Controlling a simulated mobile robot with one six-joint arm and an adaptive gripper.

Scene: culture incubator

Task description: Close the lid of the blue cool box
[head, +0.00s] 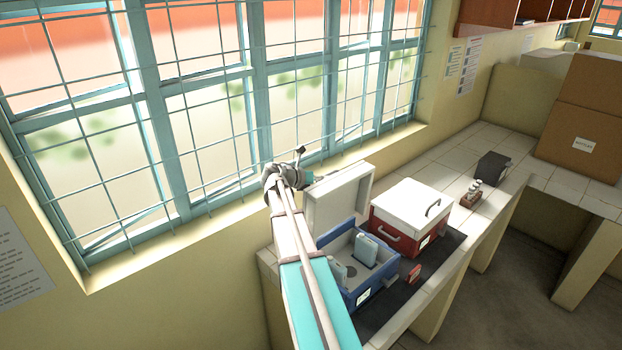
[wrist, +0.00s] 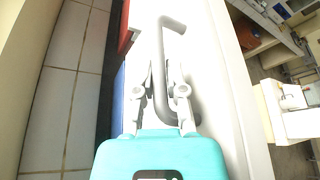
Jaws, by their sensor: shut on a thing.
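The blue cool box (head: 378,292) stands on the counter in the head view, with light-blue packs (head: 364,250) inside. Its white lid (head: 338,207) is open and stands up steeply at the box's back edge. In the wrist view the white lid (wrist: 215,90) fills the middle, with a grey bar handle (wrist: 163,50) on it. My gripper (wrist: 164,92) is shut on this handle, one finger on each side. In the head view my gripper is behind the lid, near the window, and its fingertips are hard to see.
A red cool box (head: 397,240) with a closed white lid stands right beside the blue one. A small red item (head: 413,274) lies on the dark mat (head: 450,243). A dark box (head: 492,168) and a small rack (head: 472,195) stand farther right. The barred window is close behind my gripper.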

